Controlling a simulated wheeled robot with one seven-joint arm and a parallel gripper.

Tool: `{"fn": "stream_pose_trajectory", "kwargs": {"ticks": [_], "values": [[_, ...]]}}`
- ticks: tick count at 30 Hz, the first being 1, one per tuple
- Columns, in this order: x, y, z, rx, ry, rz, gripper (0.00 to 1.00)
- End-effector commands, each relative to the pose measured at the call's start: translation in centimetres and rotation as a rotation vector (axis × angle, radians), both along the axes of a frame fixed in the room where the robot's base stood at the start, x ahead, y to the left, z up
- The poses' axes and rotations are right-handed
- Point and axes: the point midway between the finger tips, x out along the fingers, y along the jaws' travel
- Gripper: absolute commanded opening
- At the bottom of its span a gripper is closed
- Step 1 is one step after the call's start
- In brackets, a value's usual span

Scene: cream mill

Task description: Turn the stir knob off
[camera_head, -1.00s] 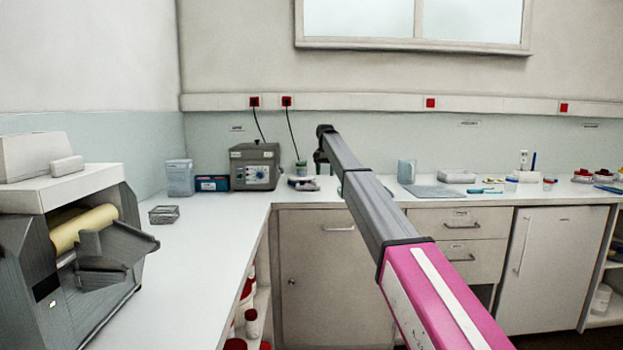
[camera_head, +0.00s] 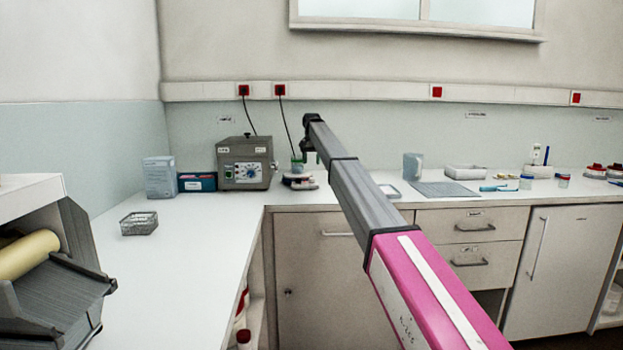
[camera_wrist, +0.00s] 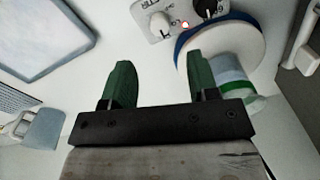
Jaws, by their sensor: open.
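The stirrer (camera_head: 300,184) is a small white unit on the back bench, right of the grey control box. In the wrist view its panel (camera_wrist: 146,18) shows at the top, with a white knob (camera_wrist: 160,25) and a black knob (camera_wrist: 207,8). Lettering that seems to read STIR is near the white knob. A round white plate with a blue edge (camera_wrist: 228,45) bears a clear vessel with a green band (camera_wrist: 235,86). My gripper (camera_wrist: 159,62) is open and empty, its green fingers pointing toward the panel, apart from the knobs. In the head view it is small and partly hidden.
A grey control box (camera_head: 244,162), a pale blue box (camera_head: 159,177) and a wire basket (camera_head: 139,223) stand on the left bench. A roller machine (camera_head: 45,275) is at near left. A pale blue jug (camera_head: 412,166) and a grey mat (camera_head: 443,189) are right of the stirrer.

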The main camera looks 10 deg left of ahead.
Motion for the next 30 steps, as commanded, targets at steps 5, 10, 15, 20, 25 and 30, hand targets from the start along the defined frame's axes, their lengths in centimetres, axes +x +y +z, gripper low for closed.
{"fn": "stream_pose_trajectory", "kwargs": {"ticks": [5,10,15,20,25,30], "values": [[-0.1,-0.1,-3.2,-0.001,0.002,0.0,0.54],[-0.1,0.0,-6.2,-0.001,0.002,0.0,0.54],[0.0,0.0,-7.9,0.0,0.0,0.0,0.54],[0.0,0.0,-8.3,0.0,0.0,0.0,0.54],[0.0,0.0,-8.2,0.0,0.0,0.0,0.45],[0.0,0.0,-8.2,0.0,0.0,0.0,0.05]]}}
